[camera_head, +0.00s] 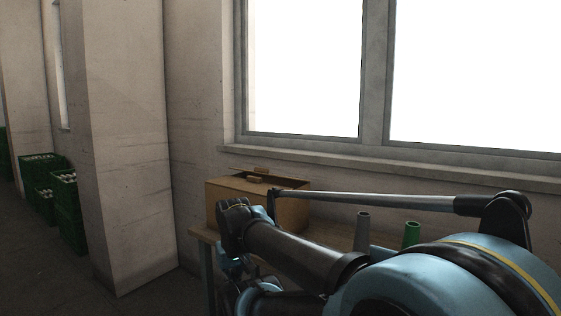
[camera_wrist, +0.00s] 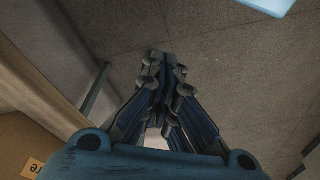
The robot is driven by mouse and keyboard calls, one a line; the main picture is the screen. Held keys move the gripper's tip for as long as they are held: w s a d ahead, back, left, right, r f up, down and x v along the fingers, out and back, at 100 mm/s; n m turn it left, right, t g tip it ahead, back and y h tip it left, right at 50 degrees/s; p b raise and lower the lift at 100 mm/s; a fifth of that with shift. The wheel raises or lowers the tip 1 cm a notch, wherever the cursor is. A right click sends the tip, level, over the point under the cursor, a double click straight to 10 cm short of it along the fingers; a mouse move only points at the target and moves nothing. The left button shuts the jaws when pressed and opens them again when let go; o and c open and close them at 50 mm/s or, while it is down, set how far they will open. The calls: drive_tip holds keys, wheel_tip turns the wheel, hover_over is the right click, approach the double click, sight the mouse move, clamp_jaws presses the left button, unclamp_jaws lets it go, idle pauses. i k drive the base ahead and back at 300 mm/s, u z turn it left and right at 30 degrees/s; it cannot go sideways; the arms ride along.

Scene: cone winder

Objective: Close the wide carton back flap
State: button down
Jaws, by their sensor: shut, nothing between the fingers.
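The brown carton (camera_head: 225,197) stands on a table below the window in the head view. Its top shows two small light-brown pieces, one at the back and one nearer the front, with a dark gap between. I cannot tell which is the back flap or how far it stands open. A brown cardboard surface (camera_wrist: 12,135) with a partly cut-off label shows at the lower left of the wrist view. My gripper (camera_wrist: 160,58) is shut and empty, with bare floor behind its fingertips. In the head view my arm covers the carton's lower front.
The table (camera_head: 205,236) shows its left corner beneath the carton. A grey cone (camera_head: 362,230) and a green cone (camera_head: 411,234) stand to the right, behind my arm. A wall pillar (camera_head: 125,150) and green crates (camera_head: 68,207) are at left.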

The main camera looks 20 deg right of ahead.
sight(257, 169)
drive_tip(key=z, duration=0.35)
drive_tip(key=k, duration=1.1)
drive_tip(key=u, duration=0.6)
drive_tip(key=i, duration=1)
drive_tip(key=u, duration=0.05)
